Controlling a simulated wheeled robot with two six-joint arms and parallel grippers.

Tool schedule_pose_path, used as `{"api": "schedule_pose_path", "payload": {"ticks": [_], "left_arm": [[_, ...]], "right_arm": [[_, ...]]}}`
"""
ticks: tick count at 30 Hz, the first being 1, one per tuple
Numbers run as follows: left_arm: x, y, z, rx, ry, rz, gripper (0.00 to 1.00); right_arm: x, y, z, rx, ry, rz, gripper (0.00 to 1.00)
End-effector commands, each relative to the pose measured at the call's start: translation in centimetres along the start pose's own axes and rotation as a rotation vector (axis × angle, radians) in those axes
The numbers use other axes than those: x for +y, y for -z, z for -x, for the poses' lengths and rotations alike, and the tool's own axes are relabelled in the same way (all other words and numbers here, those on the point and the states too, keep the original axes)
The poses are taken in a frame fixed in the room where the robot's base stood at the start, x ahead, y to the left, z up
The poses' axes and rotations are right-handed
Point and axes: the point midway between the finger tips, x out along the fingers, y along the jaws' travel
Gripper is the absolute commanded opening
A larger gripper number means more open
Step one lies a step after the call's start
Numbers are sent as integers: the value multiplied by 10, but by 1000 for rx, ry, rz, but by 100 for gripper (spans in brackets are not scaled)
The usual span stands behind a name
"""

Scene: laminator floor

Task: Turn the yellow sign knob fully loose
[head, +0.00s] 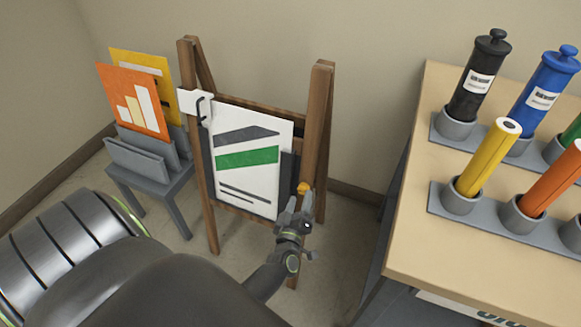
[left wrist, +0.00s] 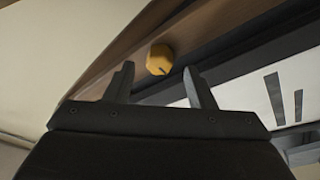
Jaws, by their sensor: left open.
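The yellow sign knob (head: 304,188) sits low on the right leg of the wooden easel (head: 318,110). In the left wrist view the knob (left wrist: 160,60) is a faceted yellow piece with a dark mark on its edge. My left gripper (head: 294,204) is just below the knob in the head view. In the left wrist view its two fingers (left wrist: 160,85) are apart, with the knob just beyond and between their tips, not clearly touched. A white sign sheet (head: 245,155) with a green band stands on the easel. My right gripper is not in view.
A grey rack (head: 150,160) with orange and yellow sheets stands left of the easel. A wooden-topped table (head: 480,250) at the right holds black, blue, yellow and orange tubes in grey holders. The wall is close behind the easel.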

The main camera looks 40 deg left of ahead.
Motion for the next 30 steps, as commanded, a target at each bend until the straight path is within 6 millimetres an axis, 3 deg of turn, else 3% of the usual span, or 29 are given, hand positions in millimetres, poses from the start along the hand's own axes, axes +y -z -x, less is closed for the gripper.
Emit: {"api": "schedule_pose_path", "payload": {"ticks": [9,15,21,30], "left_arm": [[-1,0,78,-1,5,2,50],[-1,0,119,0,5,1,50],[0,0,143,0,3,0,50],[0,0,148,0,0,1,50]], "right_arm": [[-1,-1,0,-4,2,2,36],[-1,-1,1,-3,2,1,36],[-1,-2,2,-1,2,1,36],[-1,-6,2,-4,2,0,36]]}}
